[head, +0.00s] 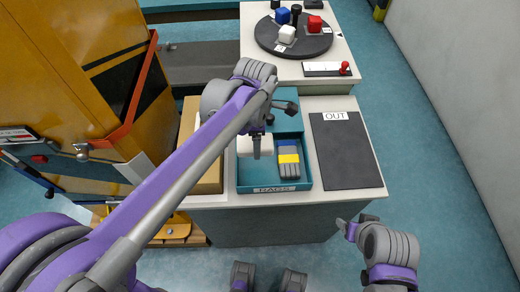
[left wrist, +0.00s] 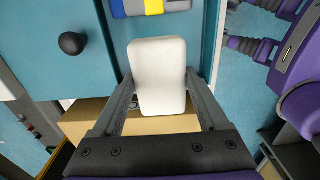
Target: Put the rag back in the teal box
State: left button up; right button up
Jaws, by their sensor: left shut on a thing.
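The teal box (head: 305,181), labelled RAGS, sits open on the white counter. A white rag (head: 245,147), shaped like a rounded block, is between the fingers of my left gripper (head: 256,148), which is shut on it. In the left wrist view the rag (left wrist: 158,75) lies between both fingers. In the head view it appears over the left part of the box; its exact height is unclear. A folded blue, yellow and grey bundle (head: 288,160) lies inside the box on the right. My right gripper (head: 346,230) is in front of the counter, apart from the box; its opening is unclear.
A teal panel with a black knob (left wrist: 73,43) is behind the box. A dark OUT mat (head: 345,155) lies empty to the right. A tan block (head: 207,179) stands left of the box. A yellow cabinet (head: 120,90) stands farther left. A round dark tray (head: 280,44) holds blocks at the back.

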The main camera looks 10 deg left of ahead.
pick_arm(q)
send_over(257, 166)
notch_tip(257, 166, down, 5)
jog(key=shift+s+f, duration=0.1)
jog(key=shift+s, duration=0.05)
jog(key=shift+f+b, duration=0.5)
jog(key=shift+f, duration=1.75)
pick_arm(e)
jog(key=shift+s+f, duration=0.35)
jog(key=shift+f, duration=0.1)
pick_arm(q)
jog(key=o, duration=1.1)
notch_tip(257, 166, up, 12)
jog(key=shift+r+p, duration=0.1)
jog(key=shift+p, duration=0.6)
pick_arm(e)
jog(key=shift+w+r, duration=0.15)
jog(key=shift+r, duration=0.55)
